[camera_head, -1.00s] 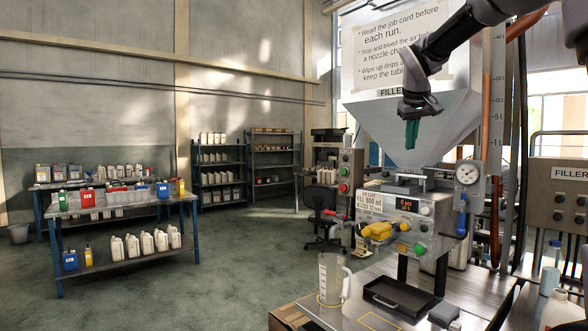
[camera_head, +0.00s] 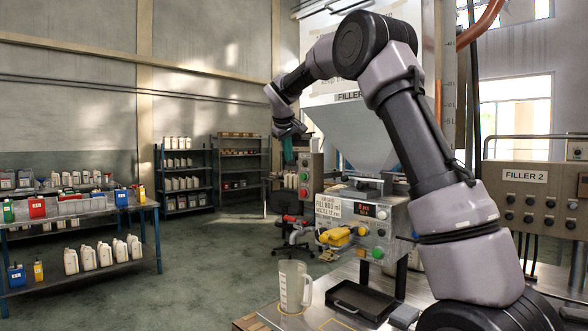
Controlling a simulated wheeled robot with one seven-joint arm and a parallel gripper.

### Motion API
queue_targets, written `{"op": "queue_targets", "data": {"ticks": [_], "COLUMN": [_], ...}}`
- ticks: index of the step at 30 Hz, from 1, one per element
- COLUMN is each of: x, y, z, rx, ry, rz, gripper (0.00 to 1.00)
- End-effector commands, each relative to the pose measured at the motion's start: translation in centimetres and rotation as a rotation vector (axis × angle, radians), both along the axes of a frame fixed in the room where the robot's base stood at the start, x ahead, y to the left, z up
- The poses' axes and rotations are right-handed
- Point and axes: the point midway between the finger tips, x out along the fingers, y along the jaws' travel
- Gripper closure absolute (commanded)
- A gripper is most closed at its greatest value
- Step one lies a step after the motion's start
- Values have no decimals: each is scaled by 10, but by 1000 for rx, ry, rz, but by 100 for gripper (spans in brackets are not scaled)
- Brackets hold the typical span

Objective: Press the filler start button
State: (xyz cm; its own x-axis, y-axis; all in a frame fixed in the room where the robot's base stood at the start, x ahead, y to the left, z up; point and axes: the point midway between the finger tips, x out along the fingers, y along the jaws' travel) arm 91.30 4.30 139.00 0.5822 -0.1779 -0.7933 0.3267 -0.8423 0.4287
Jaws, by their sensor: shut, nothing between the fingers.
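The filler (camera_head: 346,211) stands right of centre, with a label reading FILL 800 ml, a small red display (camera_head: 365,210) and a yellow nozzle part (camera_head: 337,236). A green button (camera_head: 377,253) shows low on its front panel. I cannot read any marking on it. My gripper (camera_head: 288,152) has green fingers, is shut and empty, and is up and to the left of the filler panel, apart from it in the picture. A clear measuring jug (camera_head: 293,287) stands on the bench below the yellow part.
My arm crosses the right side and hides part of the filler. A black tray (camera_head: 360,301) lies on the bench. A FILLER 2 panel (camera_head: 530,198) is at right. A control box with red and green buttons (camera_head: 304,175) stands behind. The floor at left centre is open.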

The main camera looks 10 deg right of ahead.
Motion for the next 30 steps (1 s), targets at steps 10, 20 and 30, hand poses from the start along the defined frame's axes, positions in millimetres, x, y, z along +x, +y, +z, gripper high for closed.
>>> {"op": "queue_targets", "data": {"ticks": [10, 20, 30], "x": [36, 70, 79], "y": [-12, -39, -51], "z": [-51, -76, -76], "rx": [0, 1, 0], "ry": [5, 0, 1], "rz": [-3, -4, 0], "gripper": [100, 100, 100]}}
